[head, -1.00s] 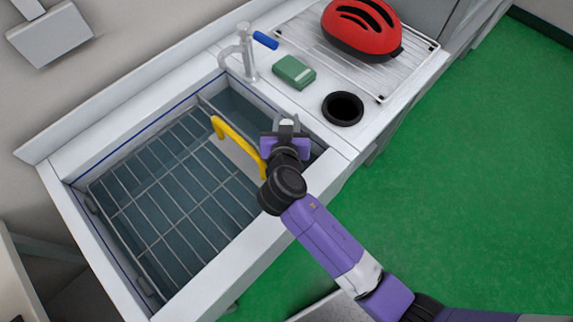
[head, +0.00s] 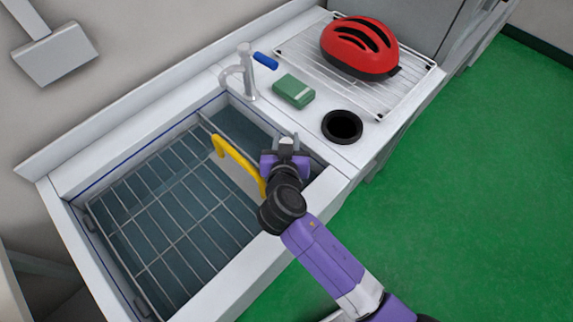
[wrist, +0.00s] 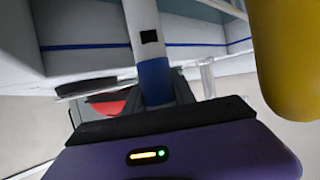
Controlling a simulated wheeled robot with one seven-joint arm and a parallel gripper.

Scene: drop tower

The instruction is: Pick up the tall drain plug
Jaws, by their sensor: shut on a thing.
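The tall drain plug (wrist: 143,25) shows in the wrist view as a white upright tube with a black square mark and a blue band. My gripper (wrist: 158,95) is shut on it at the blue band. In the head view, my gripper (head: 287,140) is over the right end of the sink, and only a small pale top of the plug (head: 286,146) shows between the fingers. The plug's lower part is hidden, so I cannot tell whether it touches the sink floor.
A yellow handle (head: 236,160) stands close left of my gripper, over the sink's wire rack (head: 165,215). Green floor is clear at right.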

